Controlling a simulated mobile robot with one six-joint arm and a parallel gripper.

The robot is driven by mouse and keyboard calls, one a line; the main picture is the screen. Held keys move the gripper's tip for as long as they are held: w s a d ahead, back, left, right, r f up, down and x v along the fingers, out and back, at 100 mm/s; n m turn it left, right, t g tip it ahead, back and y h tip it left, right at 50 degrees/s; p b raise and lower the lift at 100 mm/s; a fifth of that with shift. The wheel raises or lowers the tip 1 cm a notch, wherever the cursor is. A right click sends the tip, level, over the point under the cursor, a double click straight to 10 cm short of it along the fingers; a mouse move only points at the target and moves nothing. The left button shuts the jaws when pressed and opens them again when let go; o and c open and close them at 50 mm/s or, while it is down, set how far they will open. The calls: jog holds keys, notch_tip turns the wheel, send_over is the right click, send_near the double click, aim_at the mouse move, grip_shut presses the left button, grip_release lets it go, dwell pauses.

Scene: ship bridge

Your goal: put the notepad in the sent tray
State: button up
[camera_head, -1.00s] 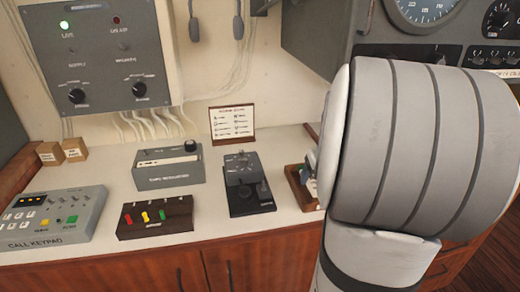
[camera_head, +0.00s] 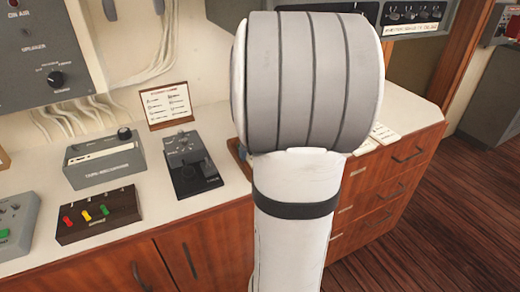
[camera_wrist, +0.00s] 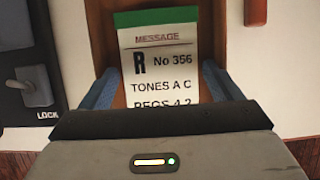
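The notepad (camera_wrist: 158,65) shows in the wrist view as a white sheet with a green top band, reading "MESSAGE", "R No 356" and "TONES A C". It lies on a brown wooden tray or board (camera_wrist: 103,35). My gripper (camera_wrist: 167,76) is open, with one blue finger on each side of the notepad and wood showing in the gaps. The gripper body hides the notepad's lower part. In the head view my arm hides the gripper and notepad. I cannot make out a tray labelled sent.
A black lever unit (camera_head: 190,165) stands left of my arm, beside a grey recorder box (camera_head: 104,158) and a box with coloured switches (camera_head: 97,214). White cards (camera_head: 382,134) lie on the counter right of my arm. The counter's right end (camera_head: 415,108) looks clear.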

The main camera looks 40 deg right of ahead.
jog(key=shift+r, duration=0.1)
jog(key=p+v, duration=0.1)
jog(key=v, duration=0.4)
jog(key=shift+d+r, duration=0.1)
jog(key=shift+r, duration=0.3)
jog(key=s+a, duration=0.3)
jog(key=s, duration=0.8)
jog(key=a+f+m+g, duration=0.1)
jog(key=a+m, duration=1)
jog(key=m, duration=0.5)
jog(key=a+f+m+g+y, duration=0.1)
jog(key=a+f+m, duration=0.1)
jog(key=a+m, duration=1)
jog(key=m, duration=0.5)
jog(key=shift+w+a+f, duration=0.2)
jog(key=shift+w+f, duration=0.05)
jog(key=shift+w, duration=0.1)
